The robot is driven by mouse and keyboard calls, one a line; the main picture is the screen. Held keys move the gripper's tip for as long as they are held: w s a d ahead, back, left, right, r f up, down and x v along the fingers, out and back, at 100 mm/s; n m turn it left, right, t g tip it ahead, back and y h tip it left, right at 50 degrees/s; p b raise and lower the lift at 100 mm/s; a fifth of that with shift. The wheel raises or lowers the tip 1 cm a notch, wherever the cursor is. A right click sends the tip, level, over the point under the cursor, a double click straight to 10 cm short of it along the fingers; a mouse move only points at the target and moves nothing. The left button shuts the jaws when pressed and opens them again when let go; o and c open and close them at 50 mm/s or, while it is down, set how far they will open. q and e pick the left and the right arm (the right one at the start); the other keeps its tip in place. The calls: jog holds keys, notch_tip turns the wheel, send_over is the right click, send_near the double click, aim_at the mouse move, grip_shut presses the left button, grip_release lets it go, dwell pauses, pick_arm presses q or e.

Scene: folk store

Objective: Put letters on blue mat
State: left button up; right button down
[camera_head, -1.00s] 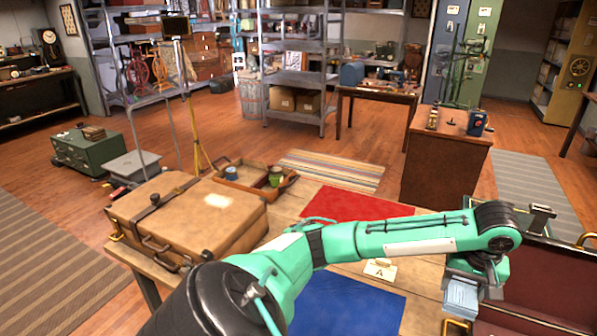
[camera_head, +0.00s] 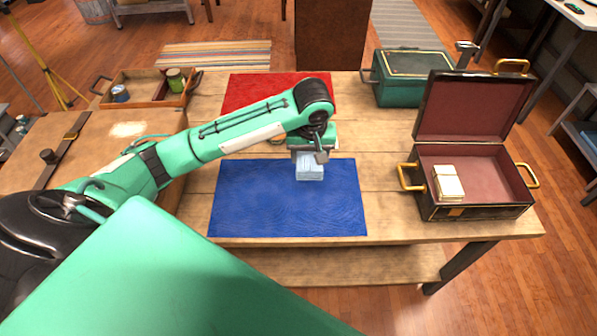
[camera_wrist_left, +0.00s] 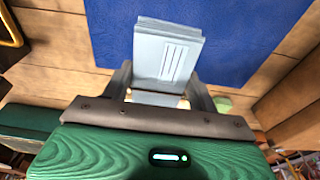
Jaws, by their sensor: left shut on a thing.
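A bundle of pale blue letters (camera_head: 310,172) is held in my left gripper (camera_head: 308,155), over the upper middle of the blue mat (camera_head: 250,205). In the left wrist view the letters (camera_wrist_left: 168,52) stick out past the fingers of the left gripper (camera_wrist_left: 160,88), with the mat (camera_wrist_left: 240,30) behind them. I cannot tell whether the letters touch the mat. A cream bundle of letters (camera_head: 447,183) lies in the open case (camera_head: 482,210) at the right. My right gripper is not in view.
A red mat (camera_head: 250,92) lies behind the blue mat, partly hidden by my arm. A green box (camera_head: 410,85) stands back right, a wooden tray (camera_head: 150,95) back left, and a tan suitcase (camera_head: 90,150) at the left. Bare table lies between blue mat and case.

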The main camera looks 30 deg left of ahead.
pick_arm(q)
send_over(308, 193)
jog(key=f, duration=0.6)
jog(key=f+p, duration=0.1)
jog(key=f, duration=0.2)
jog(key=shift+s+f, duration=0.15)
jog(key=shift+s, duration=0.15)
jog(key=shift+d+f, duration=0.1)
jog(key=shift+f, duration=0.2)
notch_tip(308, 193, down, 4)
jog(key=shift+f, duration=0.1)
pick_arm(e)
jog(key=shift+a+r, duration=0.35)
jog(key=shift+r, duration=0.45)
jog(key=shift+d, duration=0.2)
pick_arm(q)
jog(key=o, duration=1)
jog(key=shift+f, duration=0.15)
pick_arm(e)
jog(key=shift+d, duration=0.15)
